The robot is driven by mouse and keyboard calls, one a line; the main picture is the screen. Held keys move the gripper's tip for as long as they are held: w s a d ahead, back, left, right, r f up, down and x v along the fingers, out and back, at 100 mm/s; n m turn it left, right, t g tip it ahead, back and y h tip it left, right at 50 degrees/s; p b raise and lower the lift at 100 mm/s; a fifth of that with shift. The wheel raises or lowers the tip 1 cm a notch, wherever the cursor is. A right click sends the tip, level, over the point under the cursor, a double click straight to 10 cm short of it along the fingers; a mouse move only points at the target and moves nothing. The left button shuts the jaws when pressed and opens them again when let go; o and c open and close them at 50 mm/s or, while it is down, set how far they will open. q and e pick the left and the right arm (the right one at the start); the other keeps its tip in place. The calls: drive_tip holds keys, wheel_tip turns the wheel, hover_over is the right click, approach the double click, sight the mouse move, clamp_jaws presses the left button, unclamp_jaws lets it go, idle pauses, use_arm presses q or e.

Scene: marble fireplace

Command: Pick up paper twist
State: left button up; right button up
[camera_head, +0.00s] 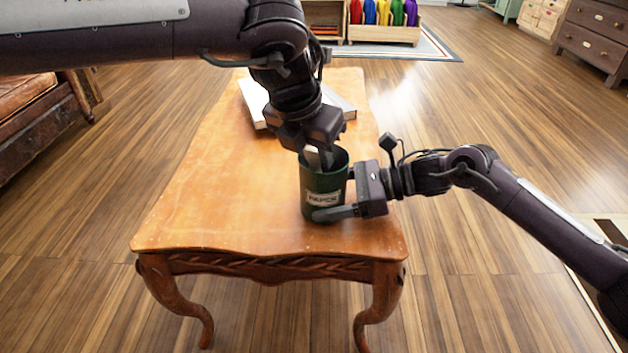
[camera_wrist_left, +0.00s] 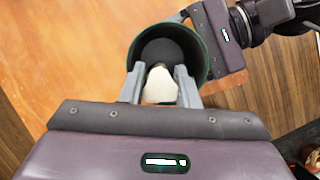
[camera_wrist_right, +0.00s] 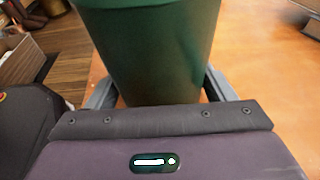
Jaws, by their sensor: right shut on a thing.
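A dark green cup (camera_head: 316,182) with a white label stands upright on the wooden table. A pale paper twist (camera_wrist_left: 160,86) shows at the cup's mouth in the left wrist view, between my left fingers. My left gripper (camera_wrist_left: 160,82) points down into the cup, its fingers apart on either side of the twist; I cannot see clear contact. In the head view my left gripper (camera_head: 320,158) hides most of the cup's opening. My right gripper (camera_head: 335,194) is shut around the cup's side from the right; the cup also fills the right wrist view (camera_wrist_right: 150,50).
The table (camera_head: 210,190) is clear to the left of the cup. A pale book-like thing (camera_head: 252,101) lies at the back, partly behind my left arm. A brown sofa (camera_head: 35,110) stands at far left, and a drawer chest (camera_head: 592,35) at the back right.

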use_arm(q)
drive_tip(key=shift+w+d+f, duration=0.1)
drive_tip(key=shift+w+f, duration=0.05)
drive_tip(key=shift+f, duration=0.3)
clamp_jaws()
drive_tip(key=shift+r, duration=0.1)
wheel_tip(320, 180, up, 18)
idle(0.4)
